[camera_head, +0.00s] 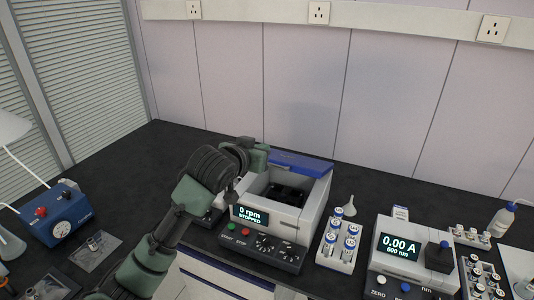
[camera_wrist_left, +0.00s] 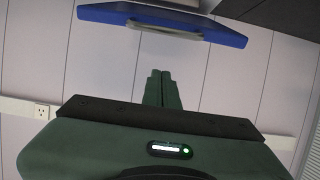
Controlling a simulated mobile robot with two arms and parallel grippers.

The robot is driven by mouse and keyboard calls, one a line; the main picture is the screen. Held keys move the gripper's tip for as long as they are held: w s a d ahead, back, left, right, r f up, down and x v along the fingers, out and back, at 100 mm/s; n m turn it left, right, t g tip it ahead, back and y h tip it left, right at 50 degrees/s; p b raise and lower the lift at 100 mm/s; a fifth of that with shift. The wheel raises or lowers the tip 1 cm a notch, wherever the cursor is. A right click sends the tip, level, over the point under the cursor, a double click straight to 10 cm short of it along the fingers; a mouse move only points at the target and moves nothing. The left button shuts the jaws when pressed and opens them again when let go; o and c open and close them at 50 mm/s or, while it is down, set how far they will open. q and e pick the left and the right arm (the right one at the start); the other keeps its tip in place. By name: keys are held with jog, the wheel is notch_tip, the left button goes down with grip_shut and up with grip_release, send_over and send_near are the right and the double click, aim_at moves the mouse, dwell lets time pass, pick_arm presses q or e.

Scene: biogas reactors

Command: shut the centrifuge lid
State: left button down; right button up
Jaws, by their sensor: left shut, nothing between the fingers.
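The centrifuge (camera_head: 272,205) is a white box with a dark chamber on the black bench, right of the middle in the head view. Its display reads 0 rpm, STOPPED. Its blue lid (camera_head: 302,163) is open at the back edge of the box. In the left wrist view the blue lid (camera_wrist_left: 215,31) shows as a slab with a pale handle-like strip, near the top. My left gripper (camera_head: 259,157) is beside the left end of the lid, behind the chamber. In the left wrist view its fingers (camera_wrist_left: 161,82) are together and empty, with a visible gap to the lid.
A rack of capped tubes (camera_head: 341,238) and a small funnel stand right of the centrifuge. A photometer (camera_head: 410,250) reading 0.00 A is further right. A blue gauge box (camera_head: 57,214) stands at the left. The back left bench is clear.

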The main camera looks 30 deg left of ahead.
pick_arm(q)
jog(key=w+f+p, duration=0.4)
jog(key=shift+w+a+f, duration=0.1)
jog(key=shift+w+f, duration=0.1)
jog(key=shift+f, duration=0.05)
jog(key=shift+s+f, duration=0.35)
jog(key=shift+s, duration=0.15)
jog(key=shift+w+f, duration=0.1)
jog(key=shift+w, duration=0.05)
